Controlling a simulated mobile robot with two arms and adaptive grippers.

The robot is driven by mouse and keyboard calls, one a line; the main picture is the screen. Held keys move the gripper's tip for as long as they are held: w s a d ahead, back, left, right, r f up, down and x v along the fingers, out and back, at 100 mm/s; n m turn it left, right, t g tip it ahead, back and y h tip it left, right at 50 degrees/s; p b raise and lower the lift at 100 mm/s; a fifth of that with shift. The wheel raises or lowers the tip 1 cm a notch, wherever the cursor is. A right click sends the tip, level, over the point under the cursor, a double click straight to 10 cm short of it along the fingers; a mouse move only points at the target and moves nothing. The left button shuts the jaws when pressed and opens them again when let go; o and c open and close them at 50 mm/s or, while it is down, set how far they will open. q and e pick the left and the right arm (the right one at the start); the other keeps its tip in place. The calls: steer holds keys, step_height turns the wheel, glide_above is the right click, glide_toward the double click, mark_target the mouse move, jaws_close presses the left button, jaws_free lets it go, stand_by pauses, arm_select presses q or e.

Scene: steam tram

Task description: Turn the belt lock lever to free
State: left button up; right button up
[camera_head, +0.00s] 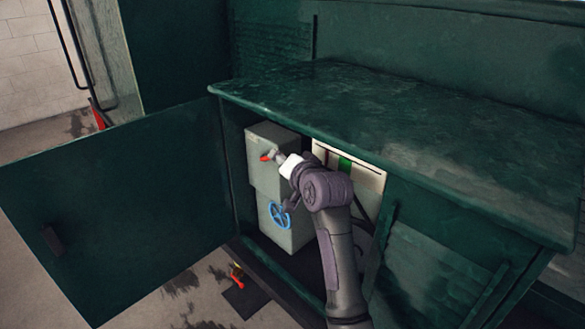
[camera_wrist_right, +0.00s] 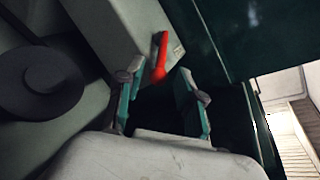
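A small red lever (camera_head: 266,157) sticks out from the front of a grey box (camera_head: 272,134) inside the open green cabinet. I take it for the belt lock lever; no label is readable. My right gripper (camera_head: 277,156) is at the lever, reaching in from the right. In the right wrist view, the red lever (camera_wrist_right: 160,58) lies just beyond and between the spread fingertips of the right gripper (camera_wrist_right: 162,85). The fingers are open, and no contact with the lever shows. My left gripper is in neither view.
A blue handwheel (camera_head: 280,216) sits below the lever. The green cabinet door (camera_head: 120,210) stands open at the left. A green countertop (camera_head: 400,130) overhangs the opening. A pale panel (camera_head: 368,175) is behind my arm. A small red object (camera_head: 237,274) is on the floor.

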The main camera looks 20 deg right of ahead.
steer(key=v, duration=0.9)
steer(key=shift+s, duration=0.3)
